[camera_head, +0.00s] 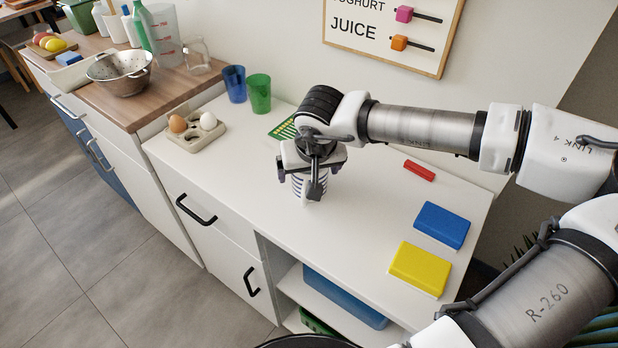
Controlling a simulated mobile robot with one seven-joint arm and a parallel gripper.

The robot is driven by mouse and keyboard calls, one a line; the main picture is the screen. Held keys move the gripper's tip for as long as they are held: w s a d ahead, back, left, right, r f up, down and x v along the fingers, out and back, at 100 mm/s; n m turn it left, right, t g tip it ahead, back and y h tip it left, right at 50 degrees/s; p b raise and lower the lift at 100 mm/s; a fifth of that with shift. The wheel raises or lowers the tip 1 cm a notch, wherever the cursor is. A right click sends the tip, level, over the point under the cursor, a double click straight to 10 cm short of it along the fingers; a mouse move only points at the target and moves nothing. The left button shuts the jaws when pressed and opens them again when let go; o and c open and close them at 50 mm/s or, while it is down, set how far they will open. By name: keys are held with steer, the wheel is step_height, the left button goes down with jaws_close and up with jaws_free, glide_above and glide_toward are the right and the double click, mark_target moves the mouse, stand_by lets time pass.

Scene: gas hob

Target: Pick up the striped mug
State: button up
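The striped mug (299,187), white with dark blue stripes, stands on the white counter (375,205) near its front edge. My gripper (308,174) points down directly over it, with its fingers low around the upper part of the mug. The gripper hides the mug's rim and much of its body. I cannot tell whether the fingers touch the mug or are apart from it.
Blue (235,84) and green (259,93) cups and an egg tray (190,133) stand to the left. A green striped item (284,128) lies behind my gripper. Red (419,170), blue (442,225) and yellow (420,268) blocks lie to the right.

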steer(key=shift+c, duration=0.3)
steer(key=c, duration=1.2)
steer(key=shift+c, duration=0.7)
steer(key=shift+r, duration=0.1)
